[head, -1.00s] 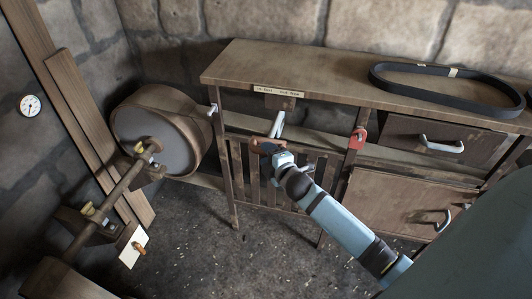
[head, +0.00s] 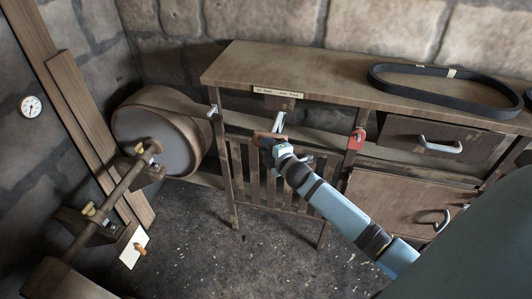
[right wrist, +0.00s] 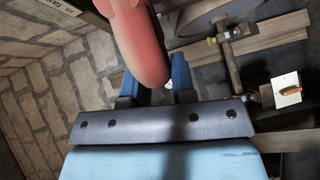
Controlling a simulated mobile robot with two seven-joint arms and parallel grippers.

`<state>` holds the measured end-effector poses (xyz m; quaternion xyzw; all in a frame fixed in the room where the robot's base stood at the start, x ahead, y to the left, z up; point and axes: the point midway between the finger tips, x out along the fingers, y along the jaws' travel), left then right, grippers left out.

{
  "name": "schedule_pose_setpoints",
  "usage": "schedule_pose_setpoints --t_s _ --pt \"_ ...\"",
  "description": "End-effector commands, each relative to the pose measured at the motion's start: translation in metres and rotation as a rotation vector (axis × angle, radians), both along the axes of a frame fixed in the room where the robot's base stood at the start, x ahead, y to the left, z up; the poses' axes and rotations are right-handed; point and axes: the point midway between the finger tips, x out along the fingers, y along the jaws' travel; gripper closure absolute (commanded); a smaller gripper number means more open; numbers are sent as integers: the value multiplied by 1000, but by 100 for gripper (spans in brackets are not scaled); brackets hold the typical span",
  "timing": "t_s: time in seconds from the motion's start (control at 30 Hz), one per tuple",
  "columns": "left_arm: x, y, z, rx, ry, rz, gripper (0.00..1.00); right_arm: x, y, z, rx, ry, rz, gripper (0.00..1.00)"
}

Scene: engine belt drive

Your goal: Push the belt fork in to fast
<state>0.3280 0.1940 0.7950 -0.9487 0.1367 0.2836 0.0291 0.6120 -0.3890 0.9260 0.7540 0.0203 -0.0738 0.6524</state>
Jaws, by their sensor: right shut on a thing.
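The belt fork's reddish-brown handle (head: 264,138) is below the bench's front edge, with a pale rod (head: 279,121) behind it. My right gripper (head: 277,148) is shut on this handle. In the right wrist view, the rounded red handle (right wrist: 147,48) lies between the blue fingers of the right gripper (right wrist: 157,74). A small label strip (head: 278,91) is on the bench edge above the fork; its text is too small to read surely. My left gripper is not in view.
A large drum (head: 165,135) with a belt stands left of the bench (head: 330,83). A loose black belt (head: 440,96) lies on the bench top. A red bracket (head: 357,139) is on the bench leg right of the fork. The floor in front is clear.

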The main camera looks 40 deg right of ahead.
Motion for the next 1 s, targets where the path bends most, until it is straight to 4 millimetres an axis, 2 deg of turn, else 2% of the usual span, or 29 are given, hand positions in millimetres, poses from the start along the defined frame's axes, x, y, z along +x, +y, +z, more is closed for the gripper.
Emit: schedule_pose_setpoints --t_s 0.03,0.1,0.23,0.37,0.63,0.67,0.7,0.77,1.0 --pt "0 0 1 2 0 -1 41 11 -13 4 -7 -3 -3 100" --pt "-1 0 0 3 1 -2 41 22 -26 3 -8 -3 -3 100" --pt "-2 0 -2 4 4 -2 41 37 -43 2 -3 -2 -2 100" --pt "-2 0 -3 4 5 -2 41 42 -51 2 -3 -2 -4 100" --pt "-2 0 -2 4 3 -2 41 43 -52 4 -3 -4 -5 100" --pt "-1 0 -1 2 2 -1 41 43 -53 4 -3 -4 -6 71" --pt "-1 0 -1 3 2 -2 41 43 -52 4 -3 -5 -5 62" --pt "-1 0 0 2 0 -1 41 43 -52 4 -3 -4 -5 50" --pt "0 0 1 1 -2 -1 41 42 -51 3 -2 -2 -3 50"
